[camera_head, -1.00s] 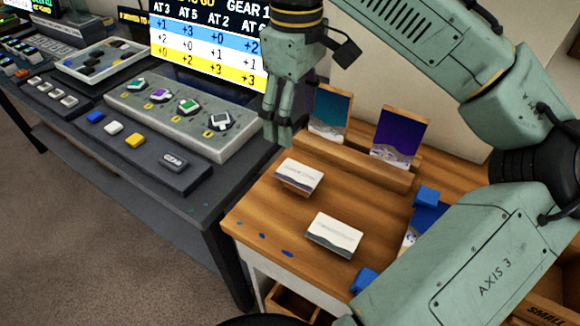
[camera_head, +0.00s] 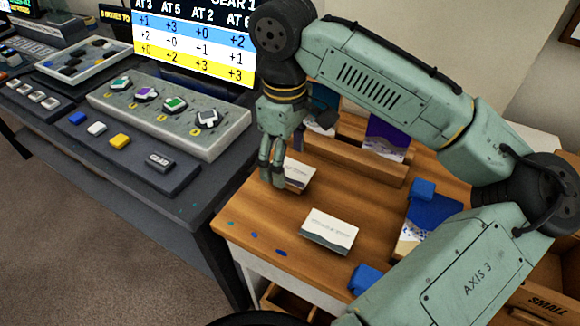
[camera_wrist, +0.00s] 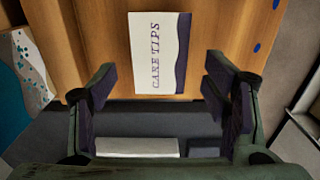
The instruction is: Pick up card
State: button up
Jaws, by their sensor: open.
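Two white cards with wavy dark edges lie on the wooden table. The left card (camera_head: 299,175) is partly hidden behind my gripper (camera_head: 271,178); the right card (camera_head: 329,231) is fully visible. In the wrist view, a card marked "CARE TIPS" (camera_wrist: 158,52) shows ahead of my open fingers (camera_wrist: 160,88), roughly centred between them sideways. My gripper points down beside the left card's left end. Nothing is between its fingers; whether the tips touch the table cannot be told.
Pictures stand in a wooden rack (camera_head: 350,160) behind the cards. A blue and white panel (camera_head: 428,217) lies between blue blocks (camera_head: 423,189) on the right. A dark desk with a grey button panel (camera_head: 165,117) adjoins on the left. Paint spots mark the table's front edge.

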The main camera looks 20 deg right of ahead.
jog(key=shift+f, duration=0.3)
jog(key=shift+f, duration=0.25)
dwell(0.4)
jog(key=c, duration=0.8)
